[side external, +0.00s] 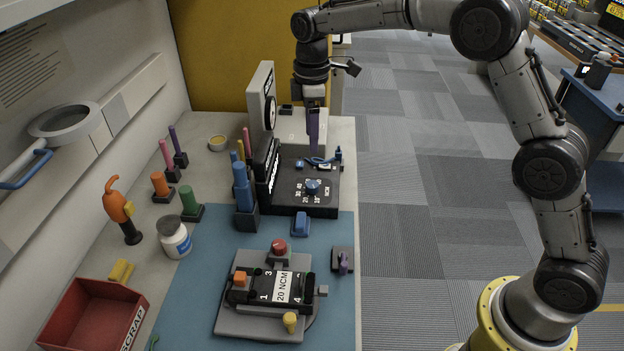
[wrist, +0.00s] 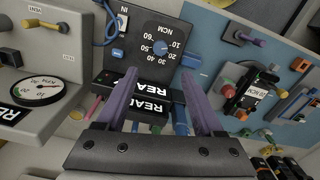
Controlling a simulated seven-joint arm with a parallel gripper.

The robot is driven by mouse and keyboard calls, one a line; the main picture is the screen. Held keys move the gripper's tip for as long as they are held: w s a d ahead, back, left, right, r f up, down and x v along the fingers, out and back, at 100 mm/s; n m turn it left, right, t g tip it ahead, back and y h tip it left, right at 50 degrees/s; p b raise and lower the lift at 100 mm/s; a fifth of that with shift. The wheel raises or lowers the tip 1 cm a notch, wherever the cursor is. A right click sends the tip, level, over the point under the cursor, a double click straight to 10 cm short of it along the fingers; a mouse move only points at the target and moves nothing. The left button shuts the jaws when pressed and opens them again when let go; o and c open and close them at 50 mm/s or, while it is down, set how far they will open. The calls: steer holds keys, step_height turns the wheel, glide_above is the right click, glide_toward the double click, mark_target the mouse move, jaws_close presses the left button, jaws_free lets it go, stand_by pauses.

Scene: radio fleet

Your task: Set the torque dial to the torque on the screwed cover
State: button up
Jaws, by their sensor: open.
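The torque dial (side external: 312,187) is a blue knob on top of a black box (side external: 325,205), with white numbers and NCM printed around it. It also shows in the wrist view (wrist: 160,47), upside down, with numbers from 10 to 60; I cannot tell where its pointer rests. The screwed cover (side external: 267,288) is black, labelled 20 NCM, with corners numbered, and lies on a grey plate on the blue mat. It shows small in the wrist view (wrist: 250,96). My gripper (side external: 314,148) has purple fingers, open and empty (wrist: 165,95), above the box's back part, apart from the dial.
A round gauge (wrist: 38,90) stands beside the box. Upright coloured tools (side external: 242,185) stand left of it. The mat (side external: 195,300) has bare room left of the plate.

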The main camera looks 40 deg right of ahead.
mark_target(312, 184)
step_height(312, 184, down, 14)
steer(key=shift+r, duration=0.25)
stand_by(0.3)
jaws_close()
